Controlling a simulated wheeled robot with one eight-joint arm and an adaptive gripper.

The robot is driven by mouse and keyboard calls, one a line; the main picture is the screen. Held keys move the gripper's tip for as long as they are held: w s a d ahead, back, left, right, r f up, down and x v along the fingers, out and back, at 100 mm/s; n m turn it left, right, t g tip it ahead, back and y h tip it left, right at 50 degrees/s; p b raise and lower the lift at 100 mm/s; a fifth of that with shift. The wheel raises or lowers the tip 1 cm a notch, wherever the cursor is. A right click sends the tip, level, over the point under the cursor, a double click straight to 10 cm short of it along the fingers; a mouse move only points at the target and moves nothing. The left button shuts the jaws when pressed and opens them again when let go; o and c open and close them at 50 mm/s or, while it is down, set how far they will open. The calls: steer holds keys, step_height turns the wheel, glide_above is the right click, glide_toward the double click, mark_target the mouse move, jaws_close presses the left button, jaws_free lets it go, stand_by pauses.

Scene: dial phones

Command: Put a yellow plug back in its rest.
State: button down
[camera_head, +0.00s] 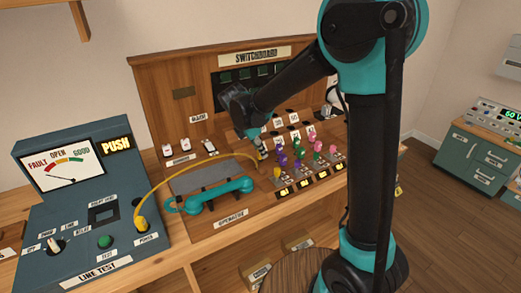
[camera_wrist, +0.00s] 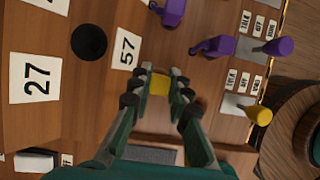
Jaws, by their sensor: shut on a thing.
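My gripper (camera_head: 261,154) is low over the wooden switchboard desk, its fingers shut on a yellow plug (camera_wrist: 159,84) in the wrist view. Only part of that plug shows between the fingertips; its tip is hidden. A yellow cord (camera_head: 190,172) arcs from the blue line test box to near my gripper. Whether it joins the held plug is hard to tell.
Purple (camera_wrist: 213,46), pink and green plugs stand in rows right of my gripper. A black round hole (camera_wrist: 89,42) is near the labels 27 and 57. A teal handset (camera_head: 220,193) lies left of the plugs. The line test box (camera_head: 85,205) stands at left.

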steer(key=shift+f, duration=0.35)
steer(key=c, duration=1.4)
jaws_free()
steer(key=shift+o, duration=0.5)
steer(key=shift+o, duration=0.9)
steer(key=shift+r, duration=0.1)
steer(key=shift+r, duration=3.7)
steer(key=shift+r, duration=2)
